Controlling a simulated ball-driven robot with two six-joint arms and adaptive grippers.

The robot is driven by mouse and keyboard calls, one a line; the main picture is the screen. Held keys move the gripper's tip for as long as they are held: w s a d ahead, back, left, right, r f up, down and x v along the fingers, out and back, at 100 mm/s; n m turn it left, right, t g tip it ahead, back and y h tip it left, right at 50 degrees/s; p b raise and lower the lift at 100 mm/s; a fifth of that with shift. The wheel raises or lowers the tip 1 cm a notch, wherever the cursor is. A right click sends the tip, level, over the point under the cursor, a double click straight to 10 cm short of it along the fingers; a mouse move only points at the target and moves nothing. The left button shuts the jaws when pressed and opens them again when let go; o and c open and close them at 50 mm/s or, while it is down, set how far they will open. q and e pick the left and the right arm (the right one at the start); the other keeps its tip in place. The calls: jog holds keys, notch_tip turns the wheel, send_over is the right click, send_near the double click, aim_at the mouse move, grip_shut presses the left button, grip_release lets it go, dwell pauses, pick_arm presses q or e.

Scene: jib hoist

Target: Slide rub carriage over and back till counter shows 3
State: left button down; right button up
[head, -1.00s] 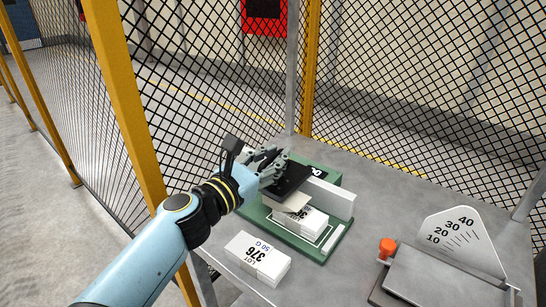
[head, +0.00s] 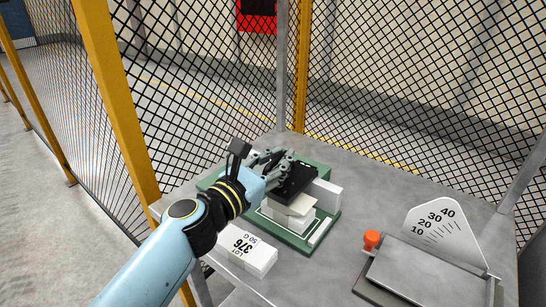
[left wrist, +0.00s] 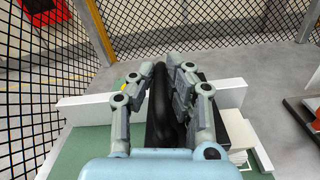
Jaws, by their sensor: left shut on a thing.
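The rub carriage is a black block (head: 298,181) on a green base (head: 325,225) with white side rails (head: 327,195). A pale sheet (head: 296,206) hangs under it, over a white block (head: 285,217). My left gripper (head: 281,165) is shut on the carriage's black handle, which shows between the fingers (left wrist: 178,95) in the left wrist view (left wrist: 160,100). Small white marks (head: 305,164) on black show just behind the carriage; they may be the counter, but I cannot read them. My right gripper is in neither view.
A white box labelled LOT 376 (head: 248,250) lies in front of the base. A grey plate device (head: 425,275) with an orange knob (head: 372,239) and a scale (head: 436,220) stands at the right. Mesh fencing and a yellow post (head: 118,110) border the grey table.

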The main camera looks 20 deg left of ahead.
pick_arm(q)
jog(key=shift+s+d, duration=0.1)
jog(key=c, duration=1.5)
grip_release()
jog(key=shift+d+f, duration=0.1)
jog(key=shift+o, duration=0.8)
jog(key=shift+d, duration=0.1)
jog(key=shift+s, duration=0.25)
jog(key=v, duration=1.1)
jog(key=shift+s, duration=0.3)
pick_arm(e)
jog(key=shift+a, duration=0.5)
